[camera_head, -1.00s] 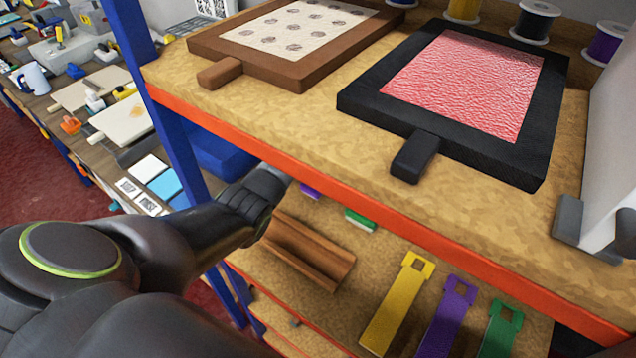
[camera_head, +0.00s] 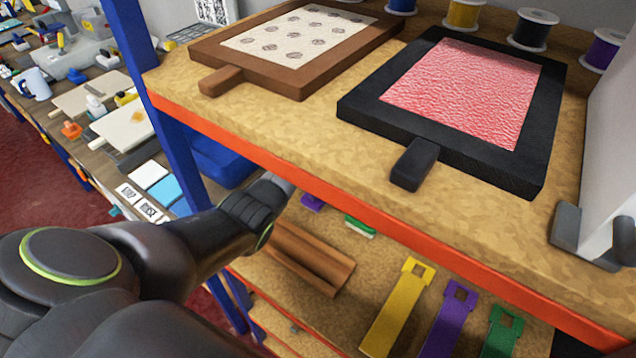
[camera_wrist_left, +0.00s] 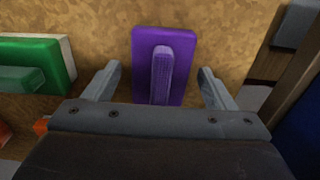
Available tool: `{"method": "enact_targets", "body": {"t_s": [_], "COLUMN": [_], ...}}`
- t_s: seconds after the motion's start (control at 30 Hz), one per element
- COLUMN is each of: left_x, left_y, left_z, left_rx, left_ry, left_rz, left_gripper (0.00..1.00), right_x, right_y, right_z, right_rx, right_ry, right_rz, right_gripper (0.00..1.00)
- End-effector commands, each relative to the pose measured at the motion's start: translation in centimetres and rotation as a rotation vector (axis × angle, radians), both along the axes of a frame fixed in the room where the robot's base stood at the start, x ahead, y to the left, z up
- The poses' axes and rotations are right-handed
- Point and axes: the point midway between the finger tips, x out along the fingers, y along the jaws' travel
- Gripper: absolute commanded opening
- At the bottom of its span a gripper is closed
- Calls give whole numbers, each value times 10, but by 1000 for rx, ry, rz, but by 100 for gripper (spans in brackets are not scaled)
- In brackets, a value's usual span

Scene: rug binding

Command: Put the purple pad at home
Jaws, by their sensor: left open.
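The purple pad (camera_wrist_left: 178,42) lies on the wooden lower shelf, with a raised purple bar along its middle. In the head view a small part of the purple pad (camera_head: 312,202) shows below the upper shelf's orange edge. My left gripper (camera_wrist_left: 158,82) is open, with one finger to each side of the pad and its bar, apart from it. In the head view my left arm reaches under the upper shelf, and its fingers are mostly hidden. My right gripper is not in view. I cannot tell which spot is the pad's home.
A green pad (camera_wrist_left: 38,62) lies left of the purple one in the wrist view. A brown wooden trough (camera_head: 310,258) and yellow (camera_head: 398,308), purple (camera_head: 448,318) and green (camera_head: 502,330) straps lie on the lower shelf. The upper shelf's orange edge (camera_head: 330,197) overhangs.

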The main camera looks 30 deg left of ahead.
Motion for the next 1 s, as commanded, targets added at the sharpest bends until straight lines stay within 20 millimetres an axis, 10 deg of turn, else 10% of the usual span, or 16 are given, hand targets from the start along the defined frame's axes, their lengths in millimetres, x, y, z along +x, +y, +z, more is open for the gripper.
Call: {"method": "enact_targets", "body": {"t_s": [0.63, 1.0], "left_x": [1, 0], "left_y": [1, 0], "left_z": [103, 119], "left_rx": [1, 0], "left_ry": [-4, 0], "left_rz": [0, 1], "left_gripper": [78, 78], "right_x": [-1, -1], "right_y": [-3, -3], "right_z": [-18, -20], "right_rx": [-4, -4], "right_ry": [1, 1], "right_rz": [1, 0], "right_gripper": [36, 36]}}
